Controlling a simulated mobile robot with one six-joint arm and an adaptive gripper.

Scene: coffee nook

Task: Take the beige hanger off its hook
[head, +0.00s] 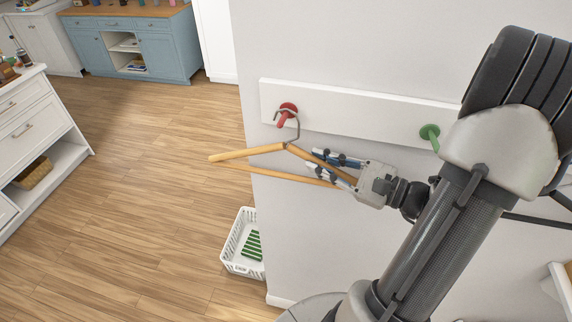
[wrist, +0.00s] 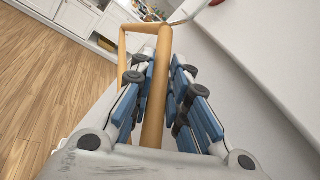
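The beige hanger (head: 250,152) hangs by its metal hook (head: 297,128) on the red hook (head: 287,114) of a white wall board. It also shows in the wrist view (wrist: 156,90), with its bar running between my fingers. My gripper (head: 333,165) is at the hanger's right arm, one finger on each side of it. In the wrist view my gripper (wrist: 165,75) shows a narrow gap between the bar and the right finger pads, so the fingers look open around the bar. The contact on the left side is unclear.
A green hook (head: 430,132) on the white board (head: 360,118) is empty, close to my arm. A white basket (head: 233,262) with green stripes stands on the floor below. White drawers (head: 30,130) stand at left. The wooden floor (head: 150,200) between is clear.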

